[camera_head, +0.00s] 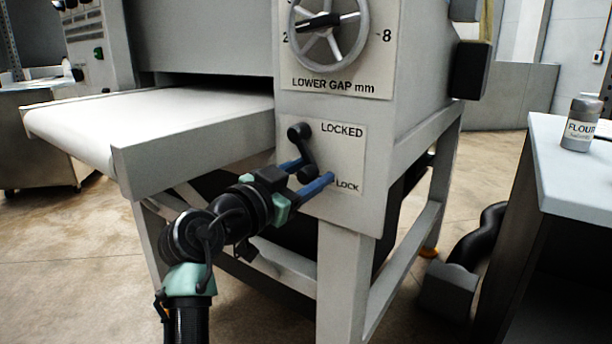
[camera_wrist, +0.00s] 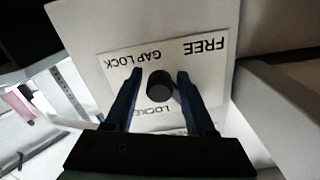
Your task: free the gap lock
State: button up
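The gap lock is a black lever (camera_head: 301,150) on a pale label plate (camera_head: 350,150) on the front of the sheeter. It stands nearly upright, its upper end left of the word LOCKED. My gripper (camera_head: 308,172) has its two blue fingers apart, one on each side of the lever's lower end. In the wrist view the plate (camera_wrist: 200,65) appears upside down, with FREE, GAP LOCK and part of LOCKED legible. A round black end of the lever (camera_wrist: 159,85) shows between the open fingers (camera_wrist: 160,73), with small gaps beside it. Contact cannot be told.
The gap handwheel (camera_head: 328,30) is above the lock plate. A white conveyor bed (camera_head: 170,115) juts out to the left, close above my arm. A table (camera_head: 575,175) with a flour shaker (camera_head: 580,125) stands at right. The machine's leg (camera_head: 345,280) is below.

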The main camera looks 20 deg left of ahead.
jog(key=shift+o, duration=0.2)
jog(key=shift+a, duration=0.1)
jog(key=shift+s+f, duration=0.1)
jog(key=shift+s+a, duration=0.1)
jog(key=shift+s, duration=0.1)
jog(key=s+a+p, duration=0.2)
jog(key=s, duration=1)
jog(key=shift+p, duration=0.4)
jog(key=shift+a, duration=0.1)
